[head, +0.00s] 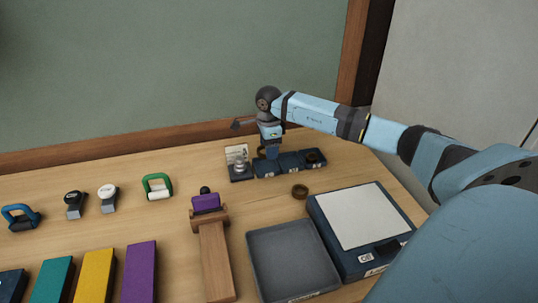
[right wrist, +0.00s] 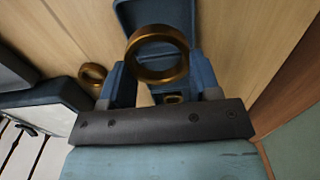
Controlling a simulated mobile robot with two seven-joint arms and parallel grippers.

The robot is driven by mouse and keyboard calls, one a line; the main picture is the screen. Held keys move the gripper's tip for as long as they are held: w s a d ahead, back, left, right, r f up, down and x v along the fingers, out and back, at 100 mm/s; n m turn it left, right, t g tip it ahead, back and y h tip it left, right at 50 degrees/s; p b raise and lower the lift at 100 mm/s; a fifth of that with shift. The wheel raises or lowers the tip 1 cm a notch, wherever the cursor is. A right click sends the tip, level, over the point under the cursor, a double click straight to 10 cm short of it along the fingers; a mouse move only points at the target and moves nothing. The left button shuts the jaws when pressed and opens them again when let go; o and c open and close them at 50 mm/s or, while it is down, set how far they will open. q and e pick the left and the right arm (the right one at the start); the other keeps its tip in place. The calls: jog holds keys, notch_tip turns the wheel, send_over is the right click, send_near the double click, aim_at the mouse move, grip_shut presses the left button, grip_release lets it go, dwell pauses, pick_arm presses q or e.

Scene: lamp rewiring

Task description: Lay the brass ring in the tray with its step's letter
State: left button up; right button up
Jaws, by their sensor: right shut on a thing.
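My right gripper (head: 271,153) is over the left part of a row of small dark-blue trays (head: 290,163) at the back of the table. In the right wrist view, the right gripper (right wrist: 160,75) is shut on a brass ring (right wrist: 157,74), with a finger on either side. A blue tray (right wrist: 125,12) lies beyond this ring. Another brass ring (head: 300,191) lies on the table in front of the trays, also seen in the right wrist view (right wrist: 92,71). The trays' letters are too small to read. My left gripper is in neither view.
A grey bin (head: 292,260) and a case with a white top (head: 358,215) stand at the front right. A wooden stand with a purple block (head: 206,203) is left of them. Coloured blocks and handled tools line the left. A small card (head: 237,151) stands beside the trays.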

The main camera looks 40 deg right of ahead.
notch_tip(320, 180, down, 3)
jog(key=shift+f, duration=0.2)
jog(key=shift+f+b, duration=0.4)
jog(key=shift+f, duration=0.2)
jog(key=o, duration=1)
notch_tip(320, 180, up, 13)
jog(key=shift+r, duration=0.15)
